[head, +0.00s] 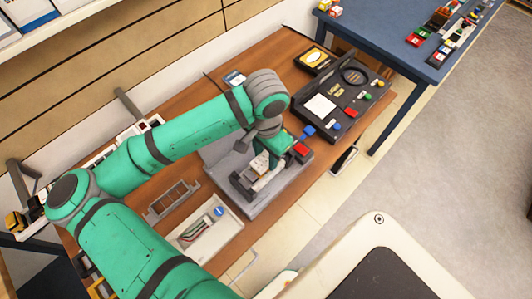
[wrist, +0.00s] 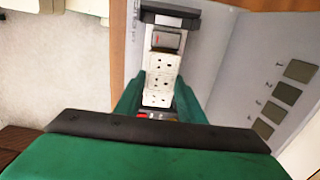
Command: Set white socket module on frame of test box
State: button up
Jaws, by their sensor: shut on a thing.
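The grey test box (head: 278,194) lies on the wooden table under my gripper (head: 264,160). Its dark frame (wrist: 170,17) crosses the top of the wrist view. A column of white modules runs down from the frame there: a switch module with a grey-red face (wrist: 166,40), then socket modules (wrist: 162,62). My gripper (wrist: 158,97) has a green finger on each side of the column's lower end and is shut on the lowest white socket module (wrist: 157,100). I cannot tell whether that module is fully seated. In the head view the fingers partly hide the white modules (head: 258,168).
A light tray (head: 232,238) with wires and a loose grey frame (head: 172,201) lie left of the box. Blue (head: 308,130) and red (head: 301,149) parts sit by its right corner. A black panel (head: 372,104) lies behind right. A blue table (head: 390,45) stands farther back.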

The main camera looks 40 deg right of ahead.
jog(key=shift+f, duration=0.7)
dwell(1.0)
jog(key=o, duration=1.1)
jog(key=shift+r, duration=0.1)
jog(key=shift+r, duration=2.9)
